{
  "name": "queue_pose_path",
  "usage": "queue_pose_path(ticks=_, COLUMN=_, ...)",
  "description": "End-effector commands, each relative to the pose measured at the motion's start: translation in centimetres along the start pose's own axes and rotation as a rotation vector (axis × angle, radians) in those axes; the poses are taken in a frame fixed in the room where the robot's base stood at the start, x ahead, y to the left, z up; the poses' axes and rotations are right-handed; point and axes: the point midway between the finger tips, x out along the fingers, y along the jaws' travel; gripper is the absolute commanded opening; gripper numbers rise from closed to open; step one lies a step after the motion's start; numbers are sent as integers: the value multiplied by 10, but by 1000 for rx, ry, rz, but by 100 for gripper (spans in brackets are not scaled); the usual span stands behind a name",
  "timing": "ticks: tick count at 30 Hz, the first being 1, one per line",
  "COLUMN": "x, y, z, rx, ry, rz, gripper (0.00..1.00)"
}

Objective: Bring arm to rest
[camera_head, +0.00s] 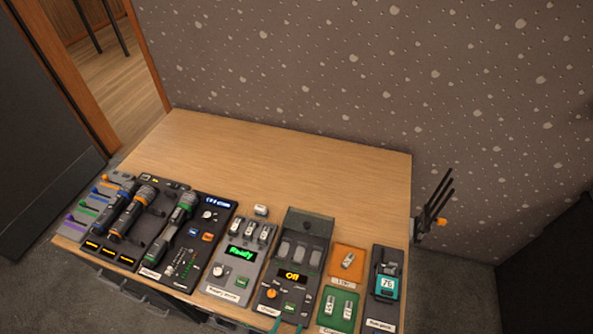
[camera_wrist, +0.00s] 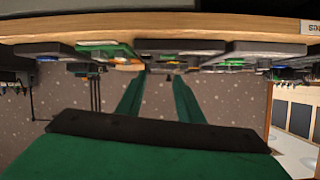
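My gripper (camera_wrist: 160,82) shows in the wrist view as two green fingers held apart, with only the speckled wall visible between them. It is empty and touches nothing that I can see. In this view the table edge (camera_wrist: 160,25) and the devices on it run across the top, upside down. In the head view two green tips (camera_head: 287,326) that look like my fingers show at the table's front edge, below the "Off" device; the rest of the gripper is out of frame. The fader panel (camera_head: 84,215) with purple, green, blue and orange parts lies at the table's left end.
Handheld microphones (camera_head: 168,236) lie beside the panel. A "Ready" device (camera_head: 242,255), an "Off" device (camera_head: 293,276), orange (camera_head: 347,262) and green (camera_head: 337,308) pads, and a dark device (camera_head: 386,287) line the front. The table's back (camera_head: 250,150) is clear. A black pronged object (camera_head: 430,210) stands off the right edge.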

Motion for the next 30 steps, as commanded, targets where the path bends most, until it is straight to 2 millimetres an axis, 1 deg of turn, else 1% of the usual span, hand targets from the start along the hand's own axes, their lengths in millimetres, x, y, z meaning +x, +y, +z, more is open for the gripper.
queue_pose_path(ticks=1, x=-10, y=2, z=2, rx=-27, ry=9, rz=-32, gripper=34)
queue_pose_path(ticks=6, x=-34, y=16, z=-3, rx=-99, ry=60, rz=-126, gripper=34)
queue_pose_path(ticks=12, x=-54, y=32, z=-17, rx=-171, ry=124, rz=-230, gripper=34)
queue_pose_path(ticks=15, x=-60, y=37, z=-22, rx=-196, ry=143, rz=-265, gripper=34)
queue_pose_path(ticks=19, x=-69, y=42, z=-21, rx=-231, ry=139, rz=-288, gripper=34)
queue_pose_path(ticks=30, x=-71, y=42, z=-20, rx=-239, ry=136, rz=-291, gripper=34)
